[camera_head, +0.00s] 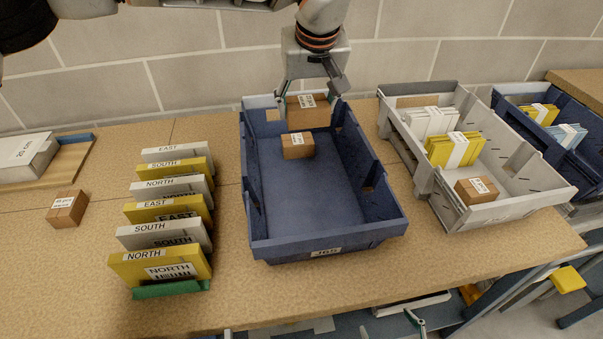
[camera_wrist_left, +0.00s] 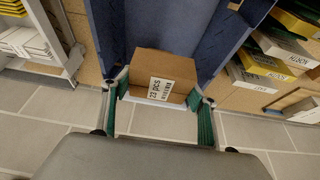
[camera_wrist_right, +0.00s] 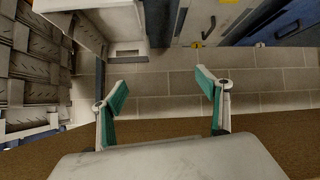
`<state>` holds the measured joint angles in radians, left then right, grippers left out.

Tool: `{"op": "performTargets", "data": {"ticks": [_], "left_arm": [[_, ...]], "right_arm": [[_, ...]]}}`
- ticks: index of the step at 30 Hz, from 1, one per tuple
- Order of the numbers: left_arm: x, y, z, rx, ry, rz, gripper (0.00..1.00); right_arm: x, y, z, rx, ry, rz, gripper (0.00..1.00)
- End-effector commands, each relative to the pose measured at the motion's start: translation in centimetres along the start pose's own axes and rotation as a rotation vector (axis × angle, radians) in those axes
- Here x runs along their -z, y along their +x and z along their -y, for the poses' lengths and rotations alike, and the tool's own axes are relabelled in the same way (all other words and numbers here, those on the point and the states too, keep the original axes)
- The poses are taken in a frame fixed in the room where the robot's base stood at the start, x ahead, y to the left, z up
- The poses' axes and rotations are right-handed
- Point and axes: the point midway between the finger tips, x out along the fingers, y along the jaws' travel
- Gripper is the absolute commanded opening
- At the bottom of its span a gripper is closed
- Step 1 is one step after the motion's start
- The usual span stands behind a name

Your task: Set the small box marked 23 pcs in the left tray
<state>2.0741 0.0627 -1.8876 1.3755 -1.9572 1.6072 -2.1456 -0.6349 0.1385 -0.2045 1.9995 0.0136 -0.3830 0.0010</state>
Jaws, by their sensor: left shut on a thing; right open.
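The small box marked 23 pcs (camera_wrist_left: 165,77) is between the green pads of my left gripper (camera_wrist_left: 158,112). In the head view this gripper (camera_head: 311,90) is shut on the box (camera_head: 305,117) at the back end of the left blue tray (camera_head: 330,246). Whether the box touches the tray floor cannot be told. Another small brown labelled box (camera_head: 298,147) lies in the tray, just in front of the held one. My right gripper (camera_wrist_right: 163,95) shows only in its wrist view, open and empty.
A grey tray (camera_head: 490,212) with envelope bundles and a small box (camera_head: 477,190) stands to the right, with another blue tray (camera_head: 585,160) beyond. A rack of yellow and white cards (camera_head: 160,270) and a small box (camera_head: 67,208) are left. The blue tray's front half is empty.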

Motion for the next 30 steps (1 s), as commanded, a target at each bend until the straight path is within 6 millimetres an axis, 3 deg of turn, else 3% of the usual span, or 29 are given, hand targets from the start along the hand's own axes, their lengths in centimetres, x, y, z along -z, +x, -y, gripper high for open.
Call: {"op": "performTargets", "data": {"ticks": [6,15,24,30], "left_arm": [[-2.3,5.2,0.1,0.002,0.002,0.009,0.36],[-4.9,11.5,0.0,0.001,0.001,0.007,0.36],[-5.8,13.8,0.0,0.001,-0.001,0.003,0.36],[-6.8,16.2,0.0,0.002,0.001,0.006,0.36]], "right_arm": [[-1.6,0.0,0.3,0.004,-0.005,0.022,0.75],[-1.4,0.5,-0.2,-0.006,-0.014,0.013,0.75],[-0.3,0.8,-0.7,-0.013,-0.019,-0.008,0.75],[-0.8,0.9,-0.5,-0.011,-0.019,-0.001,0.75]]}}
